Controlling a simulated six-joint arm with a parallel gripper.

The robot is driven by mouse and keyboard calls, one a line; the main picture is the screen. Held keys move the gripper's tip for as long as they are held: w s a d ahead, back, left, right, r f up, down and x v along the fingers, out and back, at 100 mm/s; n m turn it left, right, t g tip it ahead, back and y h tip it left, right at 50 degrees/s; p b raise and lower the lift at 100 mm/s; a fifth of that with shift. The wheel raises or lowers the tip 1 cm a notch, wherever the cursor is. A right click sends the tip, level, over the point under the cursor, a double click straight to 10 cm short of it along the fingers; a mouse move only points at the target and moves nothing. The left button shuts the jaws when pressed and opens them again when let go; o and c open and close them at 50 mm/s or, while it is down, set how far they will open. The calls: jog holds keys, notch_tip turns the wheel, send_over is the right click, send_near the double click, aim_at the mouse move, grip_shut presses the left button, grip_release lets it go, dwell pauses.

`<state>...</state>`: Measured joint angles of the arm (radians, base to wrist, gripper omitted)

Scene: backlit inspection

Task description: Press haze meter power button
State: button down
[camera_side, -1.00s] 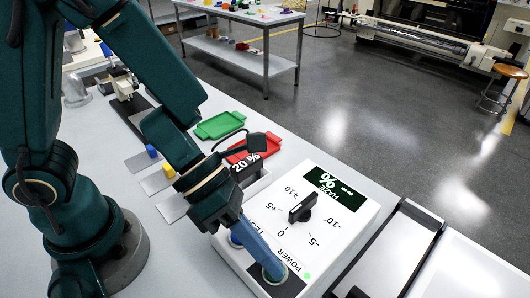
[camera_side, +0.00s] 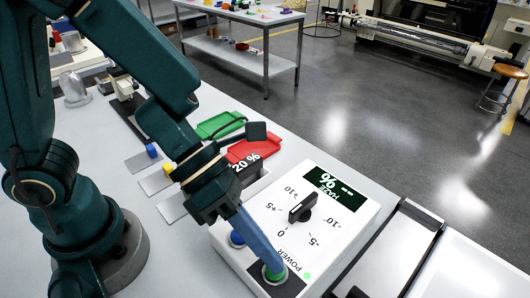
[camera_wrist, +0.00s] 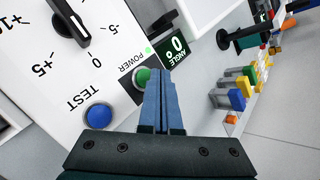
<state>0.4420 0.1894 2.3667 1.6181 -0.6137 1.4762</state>
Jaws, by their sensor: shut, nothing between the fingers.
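The haze meter (camera_side: 325,225) is a white box with a dark display, a black knob and a printed scale. Its green power button (camera_side: 275,278) sits in a dark surround at the front corner, beside the word POWER. The button also shows in the wrist view (camera_wrist: 141,77). My gripper (camera_side: 271,264) is shut and empty, its blue fingers pointing down at the button and covering part of it. In the wrist view my gripper (camera_wrist: 159,72) overlaps the button's right side; I cannot tell whether it touches. A small green light (camera_side: 307,275) glows near POWER.
A blue TEST button (camera_side: 236,240) sits close to my fingers. The black knob (camera_side: 302,208) rises from the panel.

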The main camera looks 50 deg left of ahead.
jog(key=shift+r, duration=2.6)
